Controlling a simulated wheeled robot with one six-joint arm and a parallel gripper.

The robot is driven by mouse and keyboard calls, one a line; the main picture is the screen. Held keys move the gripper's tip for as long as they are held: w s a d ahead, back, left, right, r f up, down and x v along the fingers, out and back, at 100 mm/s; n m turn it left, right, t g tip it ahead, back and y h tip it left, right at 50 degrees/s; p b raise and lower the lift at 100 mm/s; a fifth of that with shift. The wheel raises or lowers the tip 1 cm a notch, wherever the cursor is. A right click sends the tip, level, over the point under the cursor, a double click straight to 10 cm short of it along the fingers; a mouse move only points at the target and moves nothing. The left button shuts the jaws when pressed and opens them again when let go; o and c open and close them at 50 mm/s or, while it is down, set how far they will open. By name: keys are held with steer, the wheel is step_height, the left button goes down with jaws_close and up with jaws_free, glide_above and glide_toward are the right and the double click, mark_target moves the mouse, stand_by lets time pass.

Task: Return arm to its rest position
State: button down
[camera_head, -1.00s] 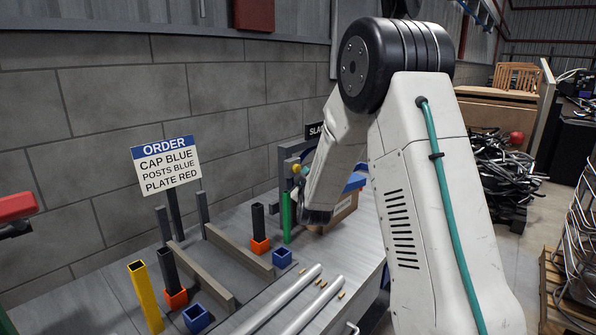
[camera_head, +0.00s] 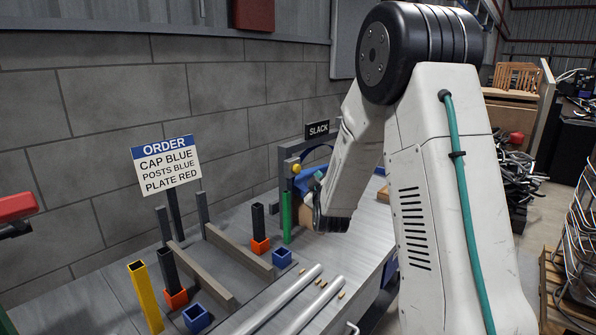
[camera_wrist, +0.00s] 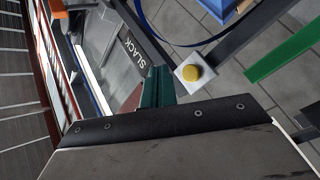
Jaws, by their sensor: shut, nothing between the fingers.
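My white arm rises on the right of the head view, with its forearm hanging down over the bench (camera_head: 110,297). My gripper (camera_wrist: 157,84) shows in the wrist view as teal fingers past the dark wrist cover. The fingers are shut with nothing between them. They point toward the SLACK sign (camera_wrist: 131,52) and a yellow button (camera_wrist: 193,72) on a white block, apart from the button as far as I can tell. In the head view the gripper is mostly hidden by the forearm, just right of the button (camera_head: 296,168).
A green post (camera_head: 287,212) stands close left of my wrist. Dark posts in orange sockets, blue sockets (camera_head: 281,258), a yellow post (camera_head: 145,297) and silver rods (camera_head: 275,300) occupy the bench. The ORDER sign (camera_head: 166,164) stands by the block wall.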

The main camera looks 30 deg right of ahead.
stand_by(0.8)
step_height(320, 180, down, 10)
steer(key=s+a+m+g+y, duration=0.2)
steer(key=s+a+g+y, duration=0.1)
steer(key=g, duration=0.2)
steer(key=s+a+m+g+y, duration=0.1)
steer(key=s+a+g+y, duration=0.2)
steer(key=s+a, duration=0.15)
steer(key=s+a+r+g, duration=0.2)
steer(key=s+a+r, duration=0.2)
steer(key=s, duration=0.7)
steer(key=s+a+r+m+g+y, duration=0.1)
steer(key=s+a+r+g, duration=0.2)
steer(key=s, duration=0.9)
steer(key=s+a+r+g+y, duration=0.1)
steer(key=s+a+r+g, duration=0.1)
steer(key=s+a+r, duration=0.5)
steer(key=s, duration=0.5)
steer(key=shift+s+a+m, duration=0.15)
steer(key=shift+s+m, duration=0.05)
steer(key=shift+m, duration=0.1)
